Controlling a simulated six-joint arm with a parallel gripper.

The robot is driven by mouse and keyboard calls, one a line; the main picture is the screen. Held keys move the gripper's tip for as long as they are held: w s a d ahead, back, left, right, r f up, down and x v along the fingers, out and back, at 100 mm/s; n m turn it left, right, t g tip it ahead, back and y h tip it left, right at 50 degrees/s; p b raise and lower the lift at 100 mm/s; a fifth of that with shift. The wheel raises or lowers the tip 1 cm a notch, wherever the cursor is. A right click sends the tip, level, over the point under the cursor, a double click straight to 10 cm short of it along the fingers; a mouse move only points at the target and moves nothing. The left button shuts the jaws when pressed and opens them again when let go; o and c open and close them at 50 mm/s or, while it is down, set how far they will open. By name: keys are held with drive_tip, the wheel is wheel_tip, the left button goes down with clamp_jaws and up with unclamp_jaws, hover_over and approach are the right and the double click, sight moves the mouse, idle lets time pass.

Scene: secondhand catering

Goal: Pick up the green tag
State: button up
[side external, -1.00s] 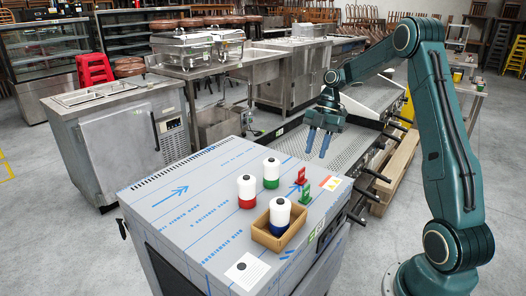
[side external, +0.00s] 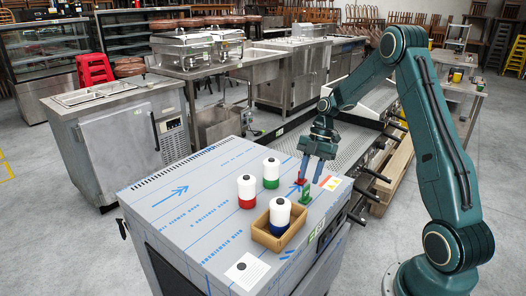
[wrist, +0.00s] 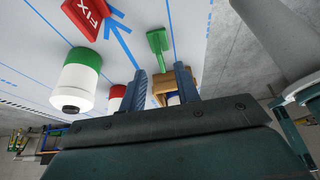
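The green tag (side external: 307,196) stands on the blue-marked sheet-metal top, near its right edge. In the wrist view the green tag (wrist: 157,42) lies ahead of and roughly between my two fingers. My gripper (side external: 310,181) is just above the tags, with its blue fingers apart, pointing down. In the wrist view my gripper (wrist: 162,80) is open and nothing is between its fingertips. The red tag (side external: 300,181) stands right behind the green one, partly covered by a finger. The red tag (wrist: 86,16) carries the letters FIX.
A red-banded bottle (side external: 246,198) and a green-banded bottle (side external: 271,182) stand left of the tags. A small cardboard box (side external: 264,235) holding a blue-banded bottle (side external: 280,213) is close to the green tag. The left part of the top is clear.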

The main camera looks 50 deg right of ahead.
sight(307, 186)
drive_tip(key=shift+a+f, duration=0.1)
drive_tip(key=shift+f, duration=0.25)
drive_tip(key=shift+x, duration=2.6)
drive_tip(key=shift+s, duration=0.1)
drive_tip(key=shift+d, duration=0.2)
clamp_jaws()
